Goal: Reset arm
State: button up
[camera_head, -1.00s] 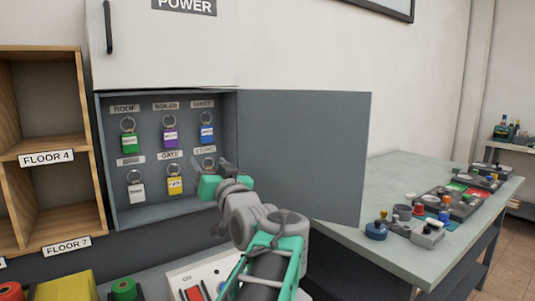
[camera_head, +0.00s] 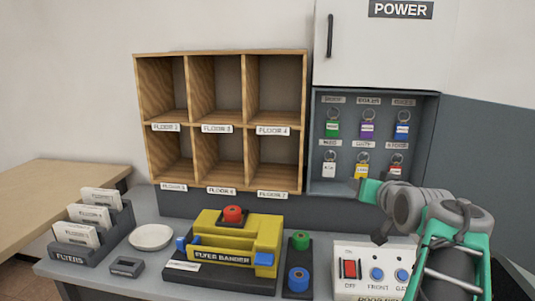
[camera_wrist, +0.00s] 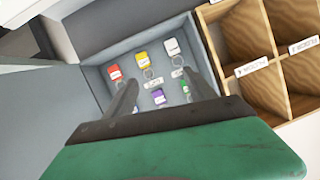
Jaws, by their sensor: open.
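My gripper (camera_head: 366,187) is in front of the lower right of the open key cabinet (camera_head: 432,130), in the head view. In the wrist view its two dark fingers (camera_wrist: 161,95) are apart, with nothing held between them. Several tagged keys hang on hooks inside the cabinet, including a green one (camera_head: 332,130), a purple one (camera_head: 367,130), a blue one (camera_head: 402,131), a white one (camera_head: 329,170) and a yellow one (camera_head: 362,172). A red-tagged key (camera_head: 396,172) hangs at the lower right, just above my arm. The cabinet's grey door (camera_head: 490,140) stands swung open to the right.
Wooden pigeonholes (camera_head: 220,122) with floor labels stand left of the cabinet, empty. The counter below holds a yellow flyer bander (camera_head: 238,240), a white plate (camera_head: 151,237), a flyer rack (camera_head: 92,245), colored spools (camera_head: 299,279) and a switch panel (camera_head: 374,254). A wooden table (camera_head: 40,200) is at far left.

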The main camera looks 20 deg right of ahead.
jog(key=w+a+f+n+g+y+p, duration=0.1)
jog(key=a+g+y+p, duration=0.15)
jog(key=a, duration=0.55)
jog(key=w+a+f+n+g+y+p, duration=0.1)
jog(key=w+a+f+n+p, duration=0.1)
jog(key=a+p, duration=0.35)
jog(key=s+a+f+n+g+y+p, duration=0.1)
jog(key=s+a+f+n+g+p, duration=0.1)
jog(key=s+a, duration=0.4)
jog(key=s+a+f+n+g+y+p, duration=0.1)
jog(key=s+a+f+g+p, duration=0.3)
jog(key=a, duration=0.9)
jog(key=s+n+p, duration=0.1)
jog(key=s, duration=0.2)
jog(key=shift+s, duration=0.25)
jog(key=shift+w+a+y, duration=0.1)
jog(key=shift+y, duration=0.15)
jog(key=shift+c, duration=0.2)
